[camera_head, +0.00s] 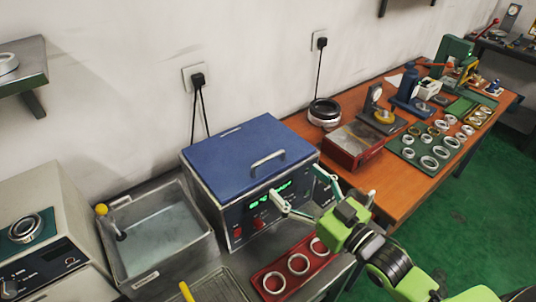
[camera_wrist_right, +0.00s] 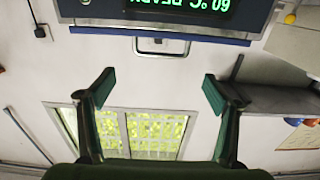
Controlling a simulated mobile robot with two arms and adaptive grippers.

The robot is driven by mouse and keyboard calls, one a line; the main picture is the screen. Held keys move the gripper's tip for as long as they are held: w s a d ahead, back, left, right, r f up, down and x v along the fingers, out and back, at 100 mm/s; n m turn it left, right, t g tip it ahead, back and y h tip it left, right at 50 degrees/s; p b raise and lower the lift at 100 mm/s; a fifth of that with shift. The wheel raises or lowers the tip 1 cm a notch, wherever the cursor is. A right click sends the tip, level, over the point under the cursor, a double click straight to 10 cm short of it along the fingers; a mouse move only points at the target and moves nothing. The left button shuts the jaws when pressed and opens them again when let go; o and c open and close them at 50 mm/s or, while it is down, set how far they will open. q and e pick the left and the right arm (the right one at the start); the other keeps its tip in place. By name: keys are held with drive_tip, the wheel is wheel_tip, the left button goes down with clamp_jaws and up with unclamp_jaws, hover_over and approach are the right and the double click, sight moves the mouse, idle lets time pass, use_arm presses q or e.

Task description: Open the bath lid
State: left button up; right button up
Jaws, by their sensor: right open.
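The bath (camera_head: 262,212) is a steel box with a dark front panel, a green display and red knobs. Its blue lid (camera_head: 228,152) lies flat and shut on top, with a metal handle (camera_head: 268,163) near the front right. My right gripper (camera_head: 298,185) is open and empty, in front of the bath's front right side, its fingers toward the lid. In the right wrist view, the upside-down display and blue lid edge (camera_wrist_right: 165,33) are at the top, with the handle (camera_wrist_right: 163,46) ahead of and between the open fingers (camera_wrist_right: 158,85). My left gripper is not seen.
An open steel tank (camera_head: 165,245) with liquid stands left of the bath. A red tray with rings (camera_head: 288,268) lies in front, below my right arm. A red box (camera_head: 353,146) and a dark ring stack (camera_head: 324,112) stand right of the bath. A wall is close behind.

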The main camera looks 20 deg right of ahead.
sight(269, 157)
drive_tip(key=p+x, duration=0.1)
drive_tip(key=x, duration=0.4)
drive_tip(key=shift+r, duration=0.1)
drive_tip(key=p+x, duration=0.1)
drive_tip(key=x, duration=0.4)
drive_tip(key=shift+w+a, duration=0.1)
drive_tip(key=shift+w, duration=0.2)
drive_tip(key=shift+w+a+f+p, duration=0.1)
drive_tip(key=shift+w+f+p, duration=0.15)
drive_tip(key=shift+w+p, duration=0.05)
drive_tip(key=c, duration=1.3)
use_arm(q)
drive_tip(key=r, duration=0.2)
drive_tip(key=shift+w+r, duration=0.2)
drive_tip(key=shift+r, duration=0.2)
use_arm(e)
drive_tip(key=shift+r, duration=0.1)
